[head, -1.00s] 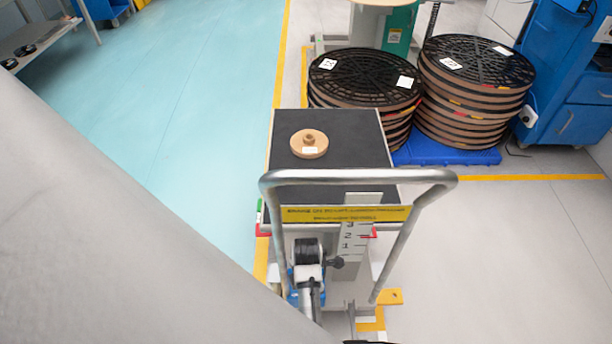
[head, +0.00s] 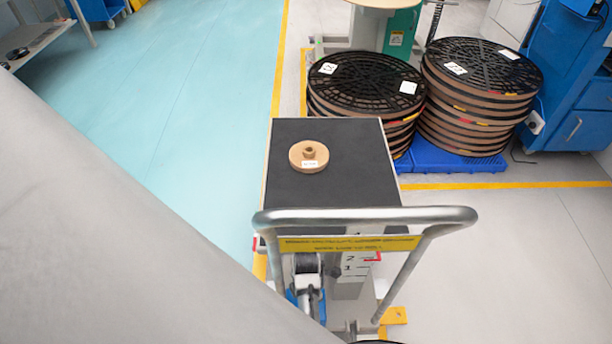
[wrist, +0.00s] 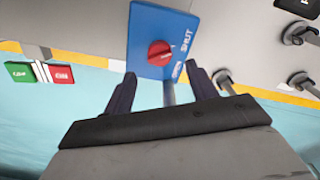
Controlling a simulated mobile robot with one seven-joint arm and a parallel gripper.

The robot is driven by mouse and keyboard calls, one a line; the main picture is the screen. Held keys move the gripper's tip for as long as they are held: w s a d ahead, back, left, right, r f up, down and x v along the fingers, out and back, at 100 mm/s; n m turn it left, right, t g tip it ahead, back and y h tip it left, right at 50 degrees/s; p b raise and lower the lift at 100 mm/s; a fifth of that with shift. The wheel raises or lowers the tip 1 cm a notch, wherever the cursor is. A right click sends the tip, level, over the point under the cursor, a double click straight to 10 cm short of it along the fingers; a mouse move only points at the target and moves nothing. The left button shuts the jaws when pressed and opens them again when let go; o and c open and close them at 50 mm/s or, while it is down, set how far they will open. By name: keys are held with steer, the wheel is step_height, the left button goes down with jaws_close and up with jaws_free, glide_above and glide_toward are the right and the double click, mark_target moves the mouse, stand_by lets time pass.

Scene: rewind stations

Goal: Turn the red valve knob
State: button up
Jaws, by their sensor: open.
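The red valve knob (wrist: 159,53) sits on a blue plate (wrist: 150,22) marked SHUT and OPEN in the wrist view. A small light mark shows at the knob's right edge, on the SHUT side. My gripper (wrist: 160,70) is open and empty. Its two dark fingers point toward the plate, one on each side of the knob's lower area in the picture. They look apart from the knob; the exact distance is unclear. I cannot make out the knob or my gripper in the head view.
A lift cart with a grey handle (head: 365,216) and dark top (head: 340,185) stands ahead, carrying a tan disc (head: 309,157). Black reel stacks (head: 365,85) stand behind it. The wrist view shows green (wrist: 20,72) and red (wrist: 61,74) blocks at left. Teal floor (head: 170,110) is clear.

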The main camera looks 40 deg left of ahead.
step_height(320, 180, down, 6)
steer(key=shift+f+b, duration=0.15)
steer(key=shift+b, duration=0.15)
steer(key=c, duration=0.9)
steer(key=shift+c, duration=0.2)
